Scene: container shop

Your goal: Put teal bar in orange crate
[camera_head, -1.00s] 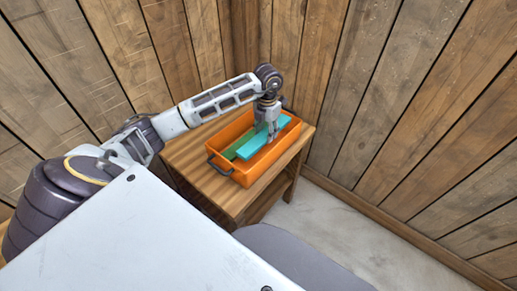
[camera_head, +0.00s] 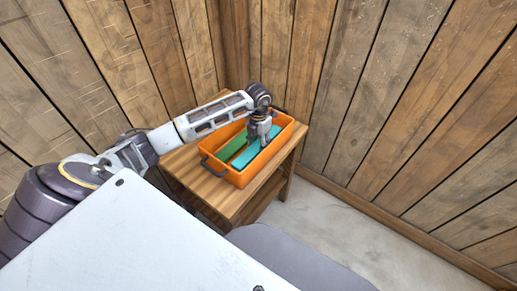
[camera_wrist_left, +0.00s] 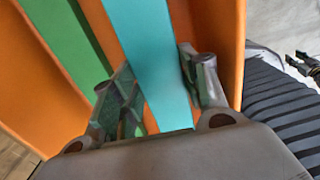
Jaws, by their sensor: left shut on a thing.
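The teal bar (camera_head: 251,156) is inside the orange crate (camera_head: 268,160), lying lengthwise along the near right wall and low between the walls. My left gripper (camera_head: 258,139) reaches down into the crate and is shut on the teal bar. In the left wrist view the teal bar (camera_wrist_left: 152,50) runs between the two fingers of the left gripper (camera_wrist_left: 155,72), with orange crate floor or wall around it. Whether the bar's underside touches the crate floor is hidden. My right gripper is not seen in the head view.
A green bar (camera_head: 228,149) lies in the crate beside the teal one, with a divider (camera_wrist_left: 98,30) between them. The crate stands on a small wooden table (camera_head: 187,168) in a corner of plank walls (camera_head: 340,80). Bare floor (camera_head: 335,215) lies right of the table.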

